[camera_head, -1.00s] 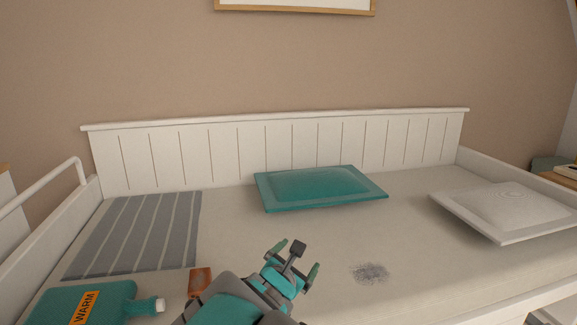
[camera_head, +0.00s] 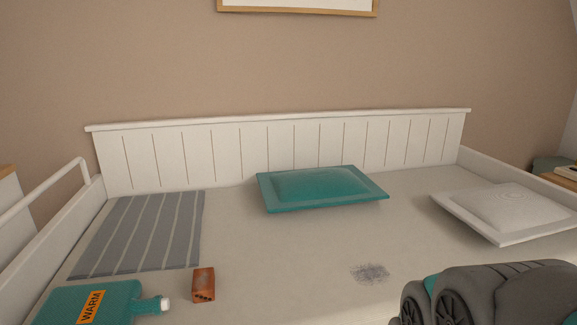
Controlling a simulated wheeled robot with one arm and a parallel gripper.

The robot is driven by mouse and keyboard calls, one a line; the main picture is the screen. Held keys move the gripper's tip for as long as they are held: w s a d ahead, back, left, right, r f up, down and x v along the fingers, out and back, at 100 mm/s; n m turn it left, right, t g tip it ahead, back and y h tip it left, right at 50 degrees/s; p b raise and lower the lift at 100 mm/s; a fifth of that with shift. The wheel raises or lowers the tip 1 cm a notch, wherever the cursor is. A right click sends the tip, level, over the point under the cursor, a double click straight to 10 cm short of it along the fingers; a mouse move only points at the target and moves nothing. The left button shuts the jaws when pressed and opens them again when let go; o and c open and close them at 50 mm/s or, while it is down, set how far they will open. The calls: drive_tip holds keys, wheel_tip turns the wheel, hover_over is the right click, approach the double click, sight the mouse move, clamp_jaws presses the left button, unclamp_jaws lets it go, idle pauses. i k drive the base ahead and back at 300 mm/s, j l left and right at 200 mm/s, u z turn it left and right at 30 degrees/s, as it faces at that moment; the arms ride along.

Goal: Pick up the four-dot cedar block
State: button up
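A reddish-brown wooden block (camera_head: 203,285) sits on the daybed mattress (camera_head: 285,255), between the hot water bottle's white cap and the open middle of the bed. Dark dots show on its front face, but they are too small to count surely. Nothing touches the block. Part of my arm shows at the bottom right, well to the right of the block. My gripper's fingers are outside the view.
A teal hot water bottle (camera_head: 112,303) marked WARM lies just left of the block. A grey striped blanket (camera_head: 148,235) lies behind it. A teal pillow (camera_head: 320,188) and a white pillow (camera_head: 490,212) lie farther off. A grey smudge (camera_head: 369,273) marks the mattress. The mattress right of the block is clear.

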sight(203, 286)
drive_tip(key=j, duration=1.1)
drive_tip(key=k+j+z, duration=0.15)
drive_tip(key=j, duration=0.9)
